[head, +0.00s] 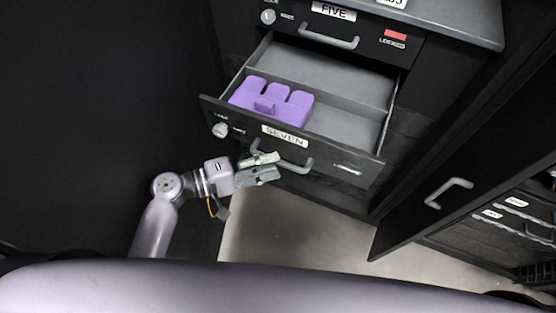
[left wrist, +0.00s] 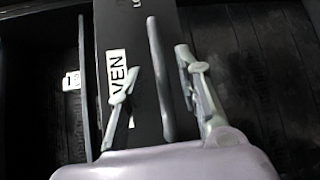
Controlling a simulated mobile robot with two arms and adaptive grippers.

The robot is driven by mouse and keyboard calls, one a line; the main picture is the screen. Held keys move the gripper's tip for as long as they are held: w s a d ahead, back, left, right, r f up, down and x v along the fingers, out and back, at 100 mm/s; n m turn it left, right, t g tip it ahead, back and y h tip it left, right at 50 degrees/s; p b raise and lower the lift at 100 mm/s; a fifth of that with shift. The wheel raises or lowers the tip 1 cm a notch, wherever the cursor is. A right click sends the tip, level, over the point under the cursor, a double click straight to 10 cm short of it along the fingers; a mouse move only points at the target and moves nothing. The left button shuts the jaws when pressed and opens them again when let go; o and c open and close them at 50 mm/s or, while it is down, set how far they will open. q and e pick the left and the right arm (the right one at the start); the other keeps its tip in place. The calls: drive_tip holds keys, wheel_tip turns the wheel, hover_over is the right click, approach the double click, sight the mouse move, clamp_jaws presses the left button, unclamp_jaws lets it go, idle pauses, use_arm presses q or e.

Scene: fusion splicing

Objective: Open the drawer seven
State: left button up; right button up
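Drawer seven (head: 330,153) is pulled out from the dark cabinet, and its inside shows. Its front carries a white SEVEN label (head: 285,138), a knob (head: 220,130) at the left and a grey bar handle (head: 296,167). A purple block-shaped object (head: 272,102) lies in its left part. My left gripper (head: 272,166) is at the left part of the handle. In the left wrist view its two fingers (left wrist: 160,92) are apart, with the handle (left wrist: 160,80) between them; I see a gap on both sides. My right gripper is not in view.
Drawer FIVE (head: 345,28) above is shut, with a red LOCKED mark (head: 395,36). A dark door panel with a grey handle (head: 448,193) stands at the right, with more drawers (head: 510,215) beyond. Bare floor (head: 290,235) shows below the drawer.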

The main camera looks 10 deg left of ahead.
use_arm(q)
drive_tip(key=v, duration=0.4)
drive_tip(key=shift+s+a, duration=0.2)
drive_tip(key=shift+a, duration=0.1)
drive_tip(key=shift+f, duration=0.1)
drive_tip(key=s+a+f+g+y, duration=0.1)
drive_tip(key=s+a+f+y, duration=0.15)
drive_tip(key=f, duration=0.65)
drive_tip(key=s+a+f+y, duration=0.1)
drive_tip(key=f+y, duration=0.2)
drive_tip(key=f, duration=0.6)
drive_tip(key=s+a+f+g+y, duration=0.1)
drive_tip(key=a+f+y, duration=0.15)
drive_tip(key=f, duration=0.75)
drive_tip(key=s+a+f+m+g+y, duration=0.2)
drive_tip(key=s+a+f+m+y, duration=0.1)
drive_tip(key=s+f, duration=0.6)
drive_tip(key=s+a+f+m+g+y, duration=0.2)
drive_tip(key=s+f+m, duration=0.4)
drive_tip(key=s+f, duration=0.4)
drive_tip(key=s+a+y, duration=0.1)
drive_tip(key=s+a, duration=0.1)
drive_tip(key=s, duration=0.4)
drive_tip(key=shift+s+f+y, duration=0.15)
drive_tip(key=shift+s+y, duration=0.05)
drive_tip(key=shift+y, duration=0.2)
